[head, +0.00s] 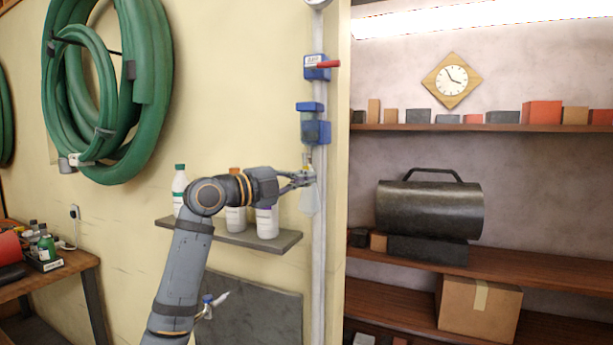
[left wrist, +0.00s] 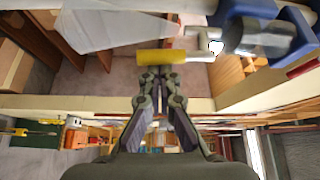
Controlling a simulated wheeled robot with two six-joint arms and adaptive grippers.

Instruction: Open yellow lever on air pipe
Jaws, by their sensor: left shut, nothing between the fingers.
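The air pipe (head: 319,245) runs down the wall corner, with a blue valve with a red lever (head: 328,64) high up and a blue unit with a bowl (head: 313,130) below it. The yellow lever (left wrist: 162,56) lies crosswise just beyond my fingertips in the left wrist view; in the head view only a small yellowish bit (head: 307,160) shows above the gripper. My left gripper (head: 309,178) is shut and empty. Its fingertips also show in the left wrist view (left wrist: 160,72), close to the lever; whether they touch it I cannot tell. My right gripper is not in view.
A pale cone-shaped piece (head: 310,201) hangs just below the gripper. A grey wall shelf (head: 236,238) with several bottles is behind my forearm. A coiled green hose (head: 150,90) hangs at the left. Shelving with a dark canister (head: 430,208) stands at the right.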

